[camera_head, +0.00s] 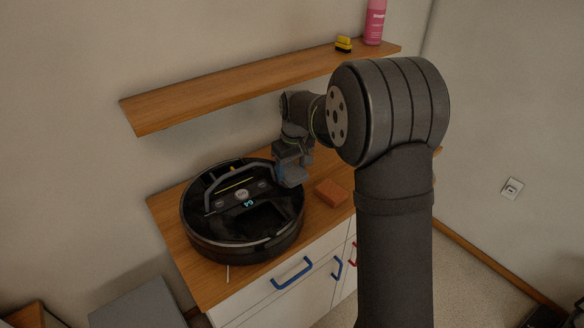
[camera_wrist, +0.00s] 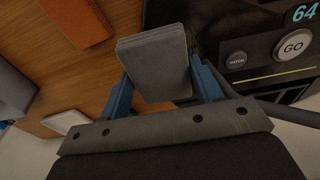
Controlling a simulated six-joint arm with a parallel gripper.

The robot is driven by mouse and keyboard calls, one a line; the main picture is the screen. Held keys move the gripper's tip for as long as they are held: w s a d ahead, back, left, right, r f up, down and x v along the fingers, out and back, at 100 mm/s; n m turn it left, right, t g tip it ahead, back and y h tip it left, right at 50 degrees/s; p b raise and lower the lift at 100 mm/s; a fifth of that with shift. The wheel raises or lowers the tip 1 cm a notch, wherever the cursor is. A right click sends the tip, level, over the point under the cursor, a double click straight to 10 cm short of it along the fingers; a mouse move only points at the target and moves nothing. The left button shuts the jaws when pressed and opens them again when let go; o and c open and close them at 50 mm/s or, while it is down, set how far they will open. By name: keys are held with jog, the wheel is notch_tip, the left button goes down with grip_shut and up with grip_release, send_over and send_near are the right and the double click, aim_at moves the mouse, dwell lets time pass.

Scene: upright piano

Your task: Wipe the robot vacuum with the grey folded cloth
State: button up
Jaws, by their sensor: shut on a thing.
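The robot vacuum (camera_head: 222,239) is a round black machine on the wooden top of a cabinet, with a raised handle and a lit display reading 64. In the wrist view part of its dark top (camera_wrist: 250,22) shows at the upper right, with a GO button. My gripper (camera_head: 288,165) is at the vacuum's right rear edge. Its blue fingers (camera_wrist: 163,88) are shut on the grey folded cloth (camera_wrist: 155,62). The cloth also shows in the head view (camera_head: 292,177), over or beside the vacuum's rim; whether it touches is unclear.
An orange-brown block (camera_head: 331,192) lies on the cabinet top (camera_head: 189,278) right of the vacuum. A wooden shelf (camera_head: 230,88) hangs above, carrying a yellow and black sponge (camera_head: 344,44) and a pink bottle (camera_head: 375,22). Drawers with blue handles (camera_head: 292,273) are below.

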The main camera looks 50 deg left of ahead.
jog(key=shift+a+r, duration=0.1)
jog(key=shift+a, duration=0.9)
jog(key=shift+d, duration=1.05)
jog(key=shift+a+f, duration=0.25)
jog(key=shift+a, duration=0.8)
jog(key=shift+d, duration=1.1)
jog(key=shift+a+r, duration=0.2)
jog(key=shift+a, duration=0.9)
jog(key=shift+d, duration=1.05)
jog(key=shift+a+f, duration=0.2)
jog(key=shift+a, duration=0.85)
jog(key=shift+d+r, duration=0.1)
jog(key=shift+d, duration=1)
jog(key=shift+a+r, duration=0.1)
jog(key=shift+a, duration=1)
jog(key=shift+d, duration=1.05)
jog(key=shift+a+f, duration=0.2)
jog(key=shift+a, duration=0.85)
jog(key=shift+d+r, duration=0.1)
jog(key=shift+d, duration=1)
jog(key=shift+a+r, duration=0.1)
jog(key=shift+a, duration=1)
jog(key=shift+d, duration=1.1)
